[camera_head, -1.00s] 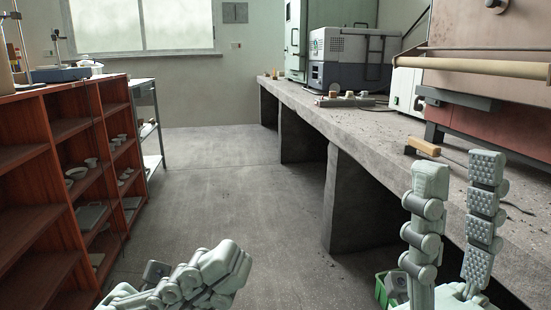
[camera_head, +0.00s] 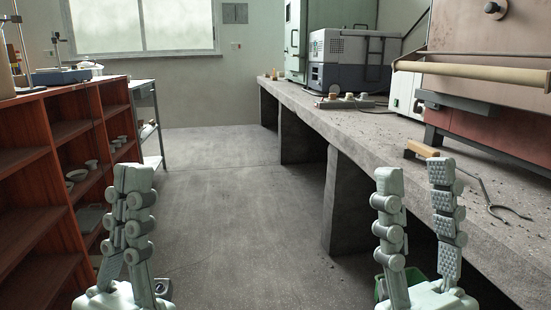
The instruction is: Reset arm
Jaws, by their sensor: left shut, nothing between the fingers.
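My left gripper (camera_head: 133,178) stands upright at the lower left of the head view, in front of the red-brown shelf and the floor. Its fingers are together with nothing between them. My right gripper (camera_head: 415,176) stands upright at the lower right, in front of the concrete bench. Its two fingers are apart and the gap between them is empty. Both grippers point up and are at about the same height in the picture.
The concrete bench (camera_head: 330,119) runs along the right. A red-brown shelf (camera_head: 60,108) with small dishes stands at the left. A green bin (camera_head: 381,286) is partly hidden low right. The middle floor is clear.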

